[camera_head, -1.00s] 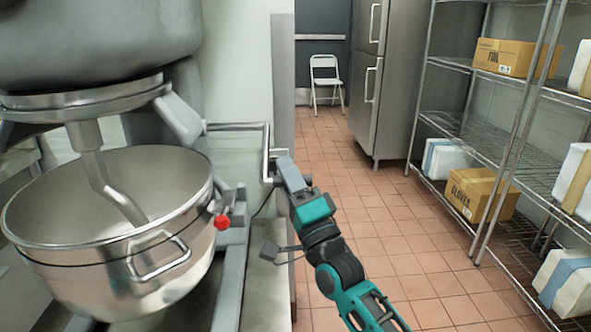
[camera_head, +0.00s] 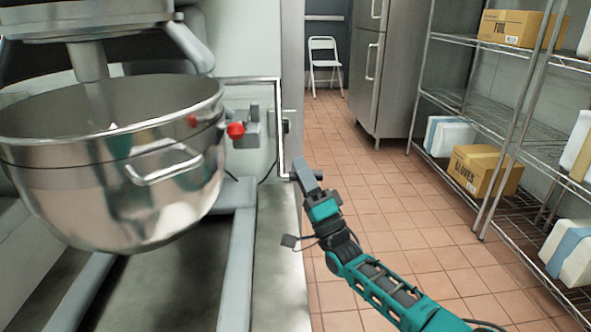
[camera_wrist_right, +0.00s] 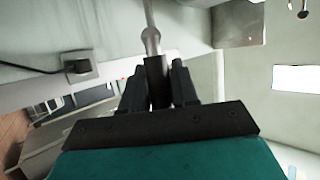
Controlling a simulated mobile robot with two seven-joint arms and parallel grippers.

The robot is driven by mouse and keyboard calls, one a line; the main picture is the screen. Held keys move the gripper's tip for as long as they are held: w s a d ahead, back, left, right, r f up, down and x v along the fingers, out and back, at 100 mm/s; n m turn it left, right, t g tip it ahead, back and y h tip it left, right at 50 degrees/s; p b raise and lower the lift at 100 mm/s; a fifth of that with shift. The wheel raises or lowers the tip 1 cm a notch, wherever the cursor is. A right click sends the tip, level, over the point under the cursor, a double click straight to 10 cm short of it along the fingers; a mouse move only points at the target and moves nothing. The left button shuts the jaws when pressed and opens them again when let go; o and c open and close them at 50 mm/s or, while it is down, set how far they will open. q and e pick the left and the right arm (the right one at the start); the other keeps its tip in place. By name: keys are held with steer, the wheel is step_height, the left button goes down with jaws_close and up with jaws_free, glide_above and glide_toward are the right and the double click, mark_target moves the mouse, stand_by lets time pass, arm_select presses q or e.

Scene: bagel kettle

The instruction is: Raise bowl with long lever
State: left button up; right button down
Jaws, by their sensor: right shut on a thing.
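The steel mixer bowl (camera_head: 120,190) hangs at the left in the head view, its rim close under the mixer head, with the mixing hook (camera_head: 93,65) reaching down into it. The long lever (camera_head: 280,125) is a thin bent rod running right from behind the bowl, then down to a handle. My right gripper (camera_head: 301,172) is at the lever's lower end. In the right wrist view, the fingers (camera_wrist_right: 158,85) are shut around the lever's dark grip (camera_wrist_right: 155,68), with the bright rod (camera_wrist_right: 150,35) running on beyond. My left gripper is out of view.
A red knob (camera_head: 235,130) sits on a bracket beside the bowl. Wire shelves (camera_head: 500,130) with boxes stand at the right. A steel fridge (camera_head: 388,70) and a white folding chair (camera_head: 323,62) are at the back. The tiled floor (camera_head: 380,200) between is clear.

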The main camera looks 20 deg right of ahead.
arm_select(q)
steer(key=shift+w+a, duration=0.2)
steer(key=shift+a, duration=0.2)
arm_select(e)
steer(key=shift+w+d+f+n+t+y, duration=0.15)
steer(key=shift+w+f+n+t+y, duration=0.2)
steer(key=shift+w+n+y, duration=0.2)
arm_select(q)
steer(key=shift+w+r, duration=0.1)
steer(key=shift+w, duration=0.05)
arm_select(e)
steer(key=shift+w+r, duration=0.1)
steer(key=c, duration=1.1)
jaws_free()
steer(key=shift+o, duration=0.8)
steer(key=shift+f, duration=0.3)
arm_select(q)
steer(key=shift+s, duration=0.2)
arm_select(e)
steer(key=v, duration=0.7)
steer(key=shift+s, duration=0.3)
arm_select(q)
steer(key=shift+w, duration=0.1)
arm_select(e)
steer(key=shift+f, duration=0.1)
